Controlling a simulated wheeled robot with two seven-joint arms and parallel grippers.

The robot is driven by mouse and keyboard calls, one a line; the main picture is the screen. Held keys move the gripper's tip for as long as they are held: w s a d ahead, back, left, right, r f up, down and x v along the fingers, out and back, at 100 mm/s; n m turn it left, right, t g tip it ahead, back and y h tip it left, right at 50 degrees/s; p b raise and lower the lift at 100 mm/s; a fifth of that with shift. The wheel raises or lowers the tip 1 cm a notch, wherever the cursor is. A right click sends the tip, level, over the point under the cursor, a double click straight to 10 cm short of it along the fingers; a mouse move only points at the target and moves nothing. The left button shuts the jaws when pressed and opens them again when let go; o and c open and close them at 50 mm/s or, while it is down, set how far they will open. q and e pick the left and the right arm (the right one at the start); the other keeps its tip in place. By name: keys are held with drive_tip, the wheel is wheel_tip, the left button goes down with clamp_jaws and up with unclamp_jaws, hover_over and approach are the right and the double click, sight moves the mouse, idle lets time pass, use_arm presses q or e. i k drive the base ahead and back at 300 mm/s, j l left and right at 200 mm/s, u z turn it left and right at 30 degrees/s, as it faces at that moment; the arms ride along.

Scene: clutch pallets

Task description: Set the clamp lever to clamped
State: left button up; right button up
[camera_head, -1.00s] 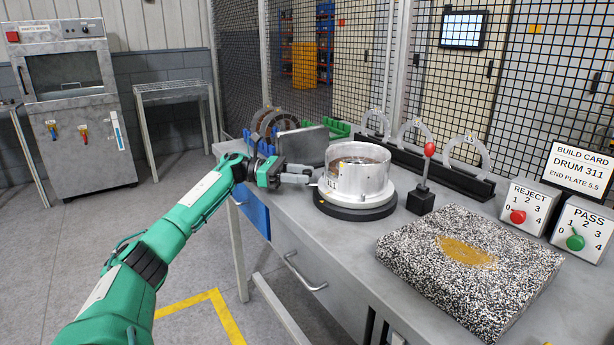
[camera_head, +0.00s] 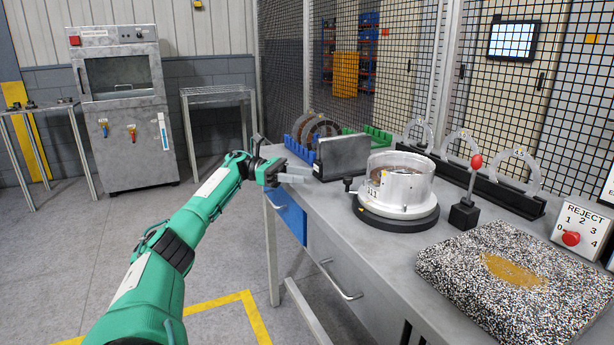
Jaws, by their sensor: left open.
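A lever with a red ball knob (camera_head: 476,161) rises nearly upright from a black block (camera_head: 464,215) on the bench, right of the drum. It may be the clamp lever; no label on it is readable. A silver drum (camera_head: 403,190) marked 311 sits on a round black base (camera_head: 395,219). A small dark knob (camera_head: 348,184) shows at the drum's left side. My left gripper (camera_head: 302,174) is open and empty, left of the drum and apart from it, beside a dark upright plate. My right gripper is not in view.
The dark plate (camera_head: 342,156) and blue bins (camera_head: 299,146) stand behind my left gripper. A black rack with metal rings (camera_head: 520,165) lines the back. A speckled pad (camera_head: 508,285) and the REJECT box (camera_head: 580,228) are at right.

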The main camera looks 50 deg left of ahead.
sight(477, 162)
drive_tip(key=k+j, duration=0.15)
drive_tip(key=j, duration=0.15)
drive_tip(key=k+j, duration=0.1)
drive_tip(key=j, duration=0.25)
drive_tip(key=k+j, duration=0.15)
drive_tip(key=j, duration=0.15)
drive_tip(key=k+j, duration=0.1)
drive_tip(key=j, duration=0.25)
